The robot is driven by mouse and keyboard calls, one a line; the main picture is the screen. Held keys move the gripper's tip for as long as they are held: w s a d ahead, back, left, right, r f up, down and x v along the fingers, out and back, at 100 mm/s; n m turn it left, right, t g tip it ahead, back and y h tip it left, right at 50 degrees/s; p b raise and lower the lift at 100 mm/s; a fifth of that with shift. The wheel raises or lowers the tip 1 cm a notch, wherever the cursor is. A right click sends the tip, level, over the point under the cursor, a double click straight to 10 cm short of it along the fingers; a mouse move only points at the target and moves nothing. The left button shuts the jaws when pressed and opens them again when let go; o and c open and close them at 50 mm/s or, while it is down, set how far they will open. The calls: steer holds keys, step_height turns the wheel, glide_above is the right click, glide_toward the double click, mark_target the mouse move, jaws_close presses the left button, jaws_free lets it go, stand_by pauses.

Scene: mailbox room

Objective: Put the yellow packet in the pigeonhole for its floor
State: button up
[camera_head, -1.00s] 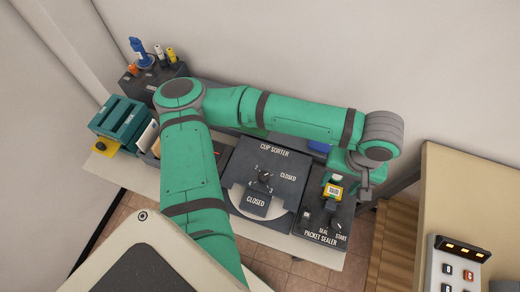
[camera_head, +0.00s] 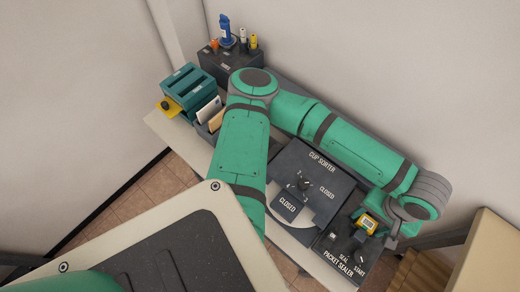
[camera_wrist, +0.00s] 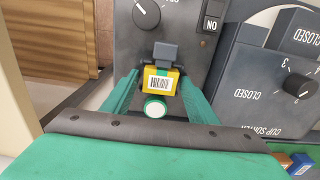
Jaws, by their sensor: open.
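The yellow packet (camera_head: 367,222), with a white barcode label, is at the packet sealer (camera_head: 335,262) in the head view. In the wrist view the packet (camera_wrist: 160,80) stands against a dark grey block on the sealer panel. My gripper (camera_wrist: 162,86) is open, with one green finger on each side of the packet and gaps showing. A round white disc with a green rim (camera_wrist: 155,107) is just below the packet, nearer my palm. In the head view my wrist partly hides the gripper. I cannot make out a floor number on the label or any pigeonhole.
The cup sorter (camera_head: 310,180) is left of the sealer. A teal slotted box (camera_head: 187,90), a yellow block (camera_head: 170,105) and upright envelopes (camera_head: 208,108) are at the counter's left. A dark holder (camera_head: 220,65) carries several markers and a blue bottle. A beige cabinet (camera_head: 490,250) is at right.

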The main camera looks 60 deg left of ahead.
steer(key=c, duration=1)
steer(key=shift+r, duration=2.3)
